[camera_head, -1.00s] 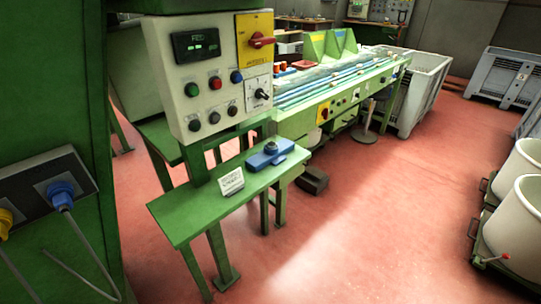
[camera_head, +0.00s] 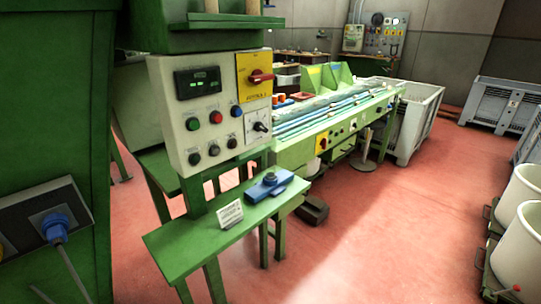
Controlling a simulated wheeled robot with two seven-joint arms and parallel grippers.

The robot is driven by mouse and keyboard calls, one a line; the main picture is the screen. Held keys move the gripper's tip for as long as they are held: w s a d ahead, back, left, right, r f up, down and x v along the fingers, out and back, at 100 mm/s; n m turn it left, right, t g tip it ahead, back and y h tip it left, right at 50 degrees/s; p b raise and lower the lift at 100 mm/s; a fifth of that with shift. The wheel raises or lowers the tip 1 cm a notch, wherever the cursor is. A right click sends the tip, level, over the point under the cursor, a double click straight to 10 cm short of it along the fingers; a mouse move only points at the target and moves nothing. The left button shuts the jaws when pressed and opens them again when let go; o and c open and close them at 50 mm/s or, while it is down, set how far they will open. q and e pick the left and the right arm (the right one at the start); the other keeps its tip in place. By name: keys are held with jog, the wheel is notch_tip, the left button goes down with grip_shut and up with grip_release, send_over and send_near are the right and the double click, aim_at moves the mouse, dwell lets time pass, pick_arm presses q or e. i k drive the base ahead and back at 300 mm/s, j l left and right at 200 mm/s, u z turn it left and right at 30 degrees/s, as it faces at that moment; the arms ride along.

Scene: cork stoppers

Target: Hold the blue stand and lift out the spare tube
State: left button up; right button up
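The blue stand (camera_head: 268,188) sits on a green bench (camera_head: 190,247) just left of the picture's middle. A small dark round piece (camera_head: 270,178) shows on top of it; I cannot tell whether this is the spare tube. Neither of my grippers shows in the head view.
A small white sign (camera_head: 230,214) stands on the bench beside the stand. A control box (camera_head: 215,110) with a red switch rises behind the bench. A green cabinet (camera_head: 60,120) fills the left. Cream tubs (camera_head: 518,250) stand at the right. Red floor between is clear.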

aim_at(269, 147)
jog(key=u, duration=0.8)
jog(key=i+l+u, duration=0.15)
jog(key=l+u, duration=1.35)
jog(key=k+l+u, duration=0.1)
jog(key=l+u, duration=0.25)
jog(key=u, duration=0.15)
